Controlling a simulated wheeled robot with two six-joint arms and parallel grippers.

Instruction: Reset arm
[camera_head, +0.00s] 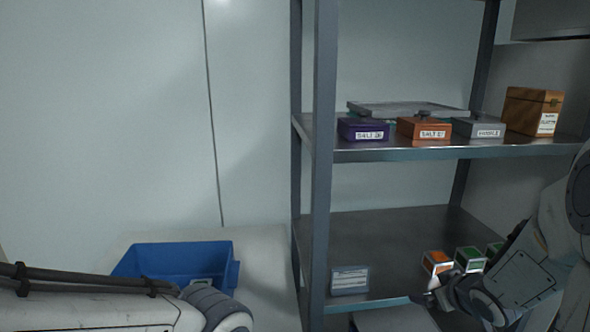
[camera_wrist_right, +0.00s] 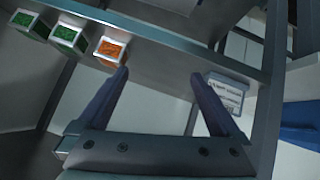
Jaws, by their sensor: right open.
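An orange-topped box (camera_wrist_right: 111,49) stands beyond the left finger, and a labelled card or box (camera_wrist_right: 228,95) stands beyond the right finger. My left arm comes in low from the left in the head view, and its gripper is outside the picture.
Green-topped boxes (camera_head: 469,259) stand on the lower board. A blue bin (camera_head: 180,260) sits left of the shelf post (camera_head: 323,150).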

